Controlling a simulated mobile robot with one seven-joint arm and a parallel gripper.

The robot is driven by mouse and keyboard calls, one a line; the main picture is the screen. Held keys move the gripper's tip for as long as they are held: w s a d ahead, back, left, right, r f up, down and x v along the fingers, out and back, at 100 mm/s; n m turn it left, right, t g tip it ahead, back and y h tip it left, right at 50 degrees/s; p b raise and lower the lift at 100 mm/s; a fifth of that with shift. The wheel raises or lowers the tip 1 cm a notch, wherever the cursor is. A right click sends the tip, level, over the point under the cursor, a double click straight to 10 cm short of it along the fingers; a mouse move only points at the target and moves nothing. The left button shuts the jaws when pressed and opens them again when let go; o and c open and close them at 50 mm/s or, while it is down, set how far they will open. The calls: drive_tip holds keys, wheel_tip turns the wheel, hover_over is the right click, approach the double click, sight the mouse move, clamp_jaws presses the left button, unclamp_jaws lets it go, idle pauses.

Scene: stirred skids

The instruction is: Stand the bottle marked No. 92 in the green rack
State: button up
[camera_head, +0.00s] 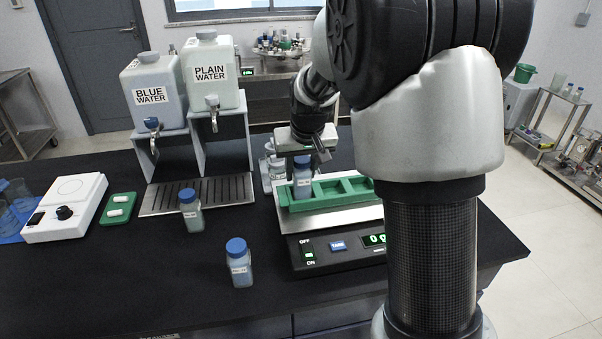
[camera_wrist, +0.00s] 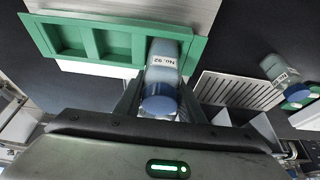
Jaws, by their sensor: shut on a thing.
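The bottle marked No. 92 (camera_wrist: 163,62) has a blue cap and a white label, readable in the wrist view. My gripper (camera_wrist: 160,98) is shut on it near the cap. In the head view my gripper (camera_head: 304,148) points down with the bottle (camera_head: 303,180) upright below it. The green rack (camera_head: 332,202) lies on a scale. The bottle is at the rack's left-end compartment, the right end in the wrist view (camera_wrist: 92,13). Two other compartments look empty. I cannot tell whether the bottle's base touches the compartment floor.
Two other blue-capped bottles stand on the black bench, one near the front (camera_head: 239,265) and one by the drip tray (camera_head: 191,213). Glassware (camera_head: 272,168) stands close left of the rack. The scale (camera_head: 322,252) has lit switches. Two water tanks (camera_head: 212,75) stand behind left.

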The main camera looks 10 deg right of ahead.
drive_tip(key=shift+f, duration=0.2)
drive_tip(key=shift+f, duration=0.2)
drive_tip(key=o, duration=1.1)
drive_tip(key=shift+o, duration=0.2)
drive_tip(key=shift+r, duration=0.1)
drive_tip(key=shift+s+r, duration=0.1)
drive_tip(key=shift+r, duration=0.55)
drive_tip(key=p+v, duration=0.1)
drive_tip(key=v, duration=1)
drive_tip(key=s+t, duration=0.1)
drive_tip(key=s, duration=2.5)
drive_tip(key=shift+r, duration=0.45)
